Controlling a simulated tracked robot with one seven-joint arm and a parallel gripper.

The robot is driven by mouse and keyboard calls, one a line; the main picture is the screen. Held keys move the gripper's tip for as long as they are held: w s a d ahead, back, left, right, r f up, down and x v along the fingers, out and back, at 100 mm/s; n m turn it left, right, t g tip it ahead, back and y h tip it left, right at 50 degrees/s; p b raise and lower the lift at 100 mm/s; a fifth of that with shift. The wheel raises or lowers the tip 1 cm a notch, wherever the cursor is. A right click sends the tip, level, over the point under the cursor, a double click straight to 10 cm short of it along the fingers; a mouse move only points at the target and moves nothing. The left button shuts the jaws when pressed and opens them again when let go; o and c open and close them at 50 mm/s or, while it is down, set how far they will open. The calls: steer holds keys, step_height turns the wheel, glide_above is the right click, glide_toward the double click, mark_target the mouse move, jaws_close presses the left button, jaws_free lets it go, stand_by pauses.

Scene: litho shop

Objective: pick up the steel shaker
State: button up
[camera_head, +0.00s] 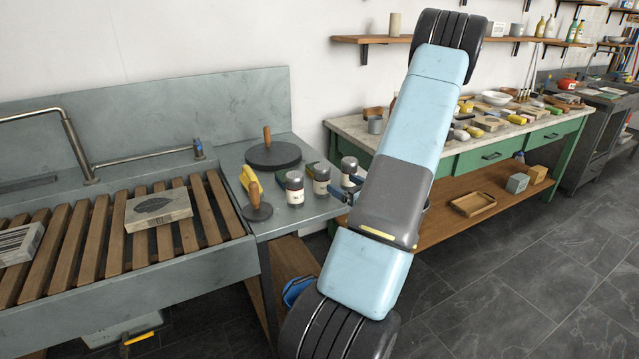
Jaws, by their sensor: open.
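Three small shaker-like jars with dark tops and pale labels stand in a row on the grey steel side counter (228,158): a left jar (294,188), a middle jar (321,180) and a right jar (348,170). I cannot tell for sure which one is the steel shaker. My gripper (346,190) shows only in part, at the counter's right end, beside and in front of the right jar. Its jaws are open, and my arm hides most of it. I cannot tell whether it touches the right jar.
A dark round disc with a wooden knob (273,153), a smaller wooden-handled tool (256,205) and a yellow item (248,178) share the counter. Left is a slatted sink (85,240) with a stone slab (157,210). A cluttered green bench (470,155) stands behind my arm.

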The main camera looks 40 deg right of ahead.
mark_target(322, 166)
steer(key=w, duration=1.1)
steer(key=shift+w, duration=0.2)
steer(key=shift+r, duration=0.1)
steer(key=c, duration=1.1)
steer(key=shift+c, duration=0.2)
steer(key=shift+r, duration=0.7)
steer(key=s+d+r, duration=0.6)
steer(key=s+r, duration=0.5)
steer(key=s, duration=0.1)
steer(key=shift+s+r, duration=0.3)
steer(key=shift+s, duration=0.1)
